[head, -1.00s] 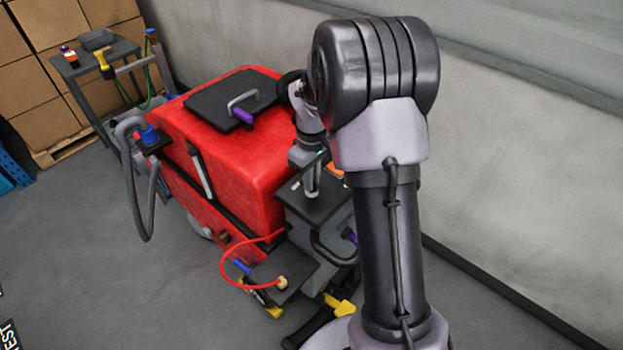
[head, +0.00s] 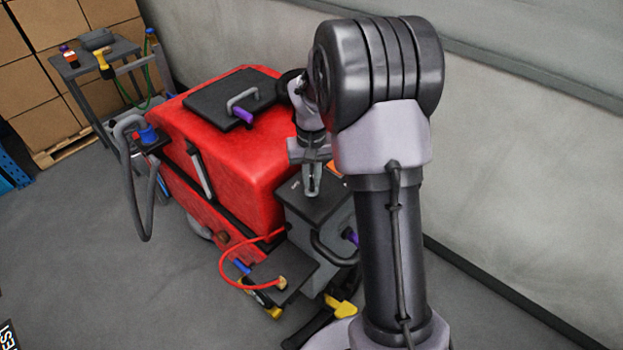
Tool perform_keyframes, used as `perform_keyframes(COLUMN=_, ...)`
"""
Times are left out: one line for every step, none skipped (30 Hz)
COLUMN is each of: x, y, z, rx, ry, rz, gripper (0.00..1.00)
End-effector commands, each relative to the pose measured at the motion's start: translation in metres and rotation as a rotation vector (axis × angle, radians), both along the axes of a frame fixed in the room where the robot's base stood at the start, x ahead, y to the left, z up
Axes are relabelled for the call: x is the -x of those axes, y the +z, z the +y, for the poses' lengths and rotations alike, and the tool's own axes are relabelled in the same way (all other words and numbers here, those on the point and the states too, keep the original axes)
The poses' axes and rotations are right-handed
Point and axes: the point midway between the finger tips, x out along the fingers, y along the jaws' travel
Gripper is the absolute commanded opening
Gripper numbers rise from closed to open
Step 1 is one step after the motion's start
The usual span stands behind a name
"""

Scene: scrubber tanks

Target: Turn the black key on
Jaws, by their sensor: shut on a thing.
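The red floor scrubber (head: 225,140) stands left of my arm, with a dark grey control box (head: 325,209) at its near end. My gripper (head: 312,192) points down at the top of this box, with its fingertips close to the surface. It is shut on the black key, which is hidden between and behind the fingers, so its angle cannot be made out. A small orange patch (head: 334,168) shows on the box just behind my gripper, partly covered by it and my arm.
A black lid (head: 215,103) with a handle lies on the scrubber. A red hose (head: 225,268) loops at its near end, close to yellow parts (head: 341,306). A grey cart (head: 88,66) and cardboard boxes (head: 40,60) stand back left.

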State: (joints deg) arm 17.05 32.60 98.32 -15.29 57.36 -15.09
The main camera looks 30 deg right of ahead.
Motion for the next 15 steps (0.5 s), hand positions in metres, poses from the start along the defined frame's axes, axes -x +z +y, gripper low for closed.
perform_keyframes(x=-0.0005, y=-0.0005, z=-0.0001, rx=0.001, ry=-0.037, rz=-0.002, gripper=0.00)
perform_keyframes(x=-0.0005, y=-0.0005, z=-0.0001, rx=0.001, ry=-0.063, rz=-0.002, gripper=0.00)
perform_keyframes(x=-0.0005, y=-0.0005, z=-0.0001, rx=0.001, ry=-0.096, rz=-0.002, gripper=0.00)
perform_keyframes(x=-0.0004, y=-0.0004, z=-0.0001, rx=0.001, ry=-0.120, rz=-0.002, gripper=0.00)
perform_keyframes(x=-0.0004, y=-0.0004, z=-0.0001, rx=0.000, ry=-0.143, rz=-0.001, gripper=0.00)
perform_keyframes(x=-0.0004, y=-0.0003, z=-0.0001, rx=0.000, ry=-0.172, rz=-0.001, gripper=0.00)
perform_keyframes(x=-0.0004, y=-0.0003, z=-0.0001, rx=0.000, ry=-0.194, rz=-0.001, gripper=0.00)
perform_keyframes(x=-0.0004, y=-0.0002, z=-0.0001, rx=0.001, ry=-0.214, rz=-0.002, gripper=0.00)
perform_keyframes(x=-0.0005, y=-0.0001, z=-0.0001, rx=0.001, ry=-0.239, rz=-0.002, gripper=0.00)
perform_keyframes(x=-0.0005, y=0.0000, z=-0.0001, rx=0.001, ry=-0.257, rz=-0.002, gripper=0.00)
perform_keyframes(x=-0.0005, y=0.0000, z=-0.0001, rx=0.001, ry=-0.273, rz=-0.002, gripper=0.00)
perform_keyframes(x=-0.0005, y=0.0001, z=-0.0003, rx=0.001, ry=-0.294, rz=-0.002, gripper=0.00)
perform_keyframes(x=-0.0006, y=0.0002, z=-0.0003, rx=0.001, ry=-0.309, rz=-0.002, gripper=0.00)
perform_keyframes(x=-0.0006, y=0.0003, z=-0.0003, rx=0.001, ry=-0.321, rz=-0.003, gripper=0.00)
perform_keyframes(x=-0.0006, y=0.0004, z=-0.0003, rx=0.001, ry=-0.338, rz=-0.003, gripper=0.00)
